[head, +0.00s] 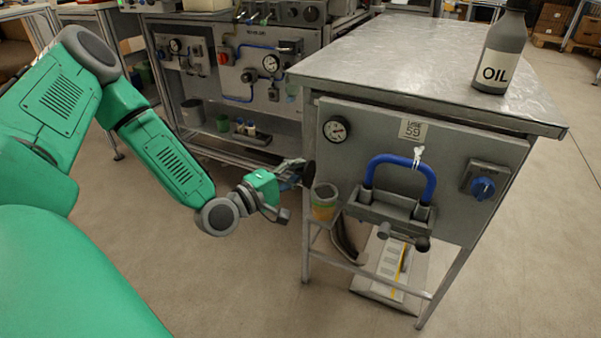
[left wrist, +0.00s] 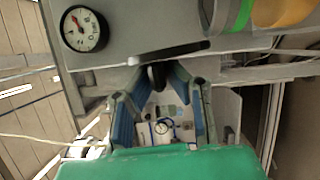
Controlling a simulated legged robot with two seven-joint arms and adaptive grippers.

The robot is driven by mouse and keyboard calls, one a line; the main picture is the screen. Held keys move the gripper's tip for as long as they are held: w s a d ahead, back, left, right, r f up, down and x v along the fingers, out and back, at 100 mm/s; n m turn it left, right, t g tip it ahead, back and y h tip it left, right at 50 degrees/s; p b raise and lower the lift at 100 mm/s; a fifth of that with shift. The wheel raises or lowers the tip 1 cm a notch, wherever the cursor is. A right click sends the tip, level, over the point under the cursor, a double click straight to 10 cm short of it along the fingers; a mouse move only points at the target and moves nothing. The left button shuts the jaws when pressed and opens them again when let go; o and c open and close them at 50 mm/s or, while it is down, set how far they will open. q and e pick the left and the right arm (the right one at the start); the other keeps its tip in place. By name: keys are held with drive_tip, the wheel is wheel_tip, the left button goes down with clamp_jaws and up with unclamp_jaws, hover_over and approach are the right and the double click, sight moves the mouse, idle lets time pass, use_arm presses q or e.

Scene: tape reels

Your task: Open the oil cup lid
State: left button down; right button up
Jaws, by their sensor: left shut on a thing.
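The oil cup (head: 324,205), with a green band and amber lower part, is fixed at the left end of the grey bench's front panel. Its round top shows uncovered. The dark, disc-like lid (head: 308,174) stands tilted up beside the cup's rim, on its left. My left gripper (head: 293,176) is at the lid, left of the cup. In the left wrist view, the fingers close around a small dark knob-like part (left wrist: 157,77) below the dark lid edge (left wrist: 182,52). The cup (left wrist: 238,14) is partly cut off at the top right. My right gripper is out of view.
The panel carries a pressure gauge (head: 337,129), a blue handle (head: 401,164) and a blue knob (head: 483,188). An oil bottle (head: 495,58) stands on the metal bench top (head: 410,55). Another workbench with gauges is behind. The floor left of the bench is clear.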

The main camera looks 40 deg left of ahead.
use_arm(q)
drive_tip(key=shift+s+a+f, duration=0.1)
drive_tip(key=shift+f, duration=0.25)
drive_tip(key=c, duration=1.6)
unclamp_jaws()
drive_tip(key=shift+r, duration=0.1)
drive_tip(key=s+a, duration=0.2)
drive_tip(key=s, duration=0.9)
drive_tip(key=shift+s+f, duration=0.25)
drive_tip(key=shift+s, duration=0.1)
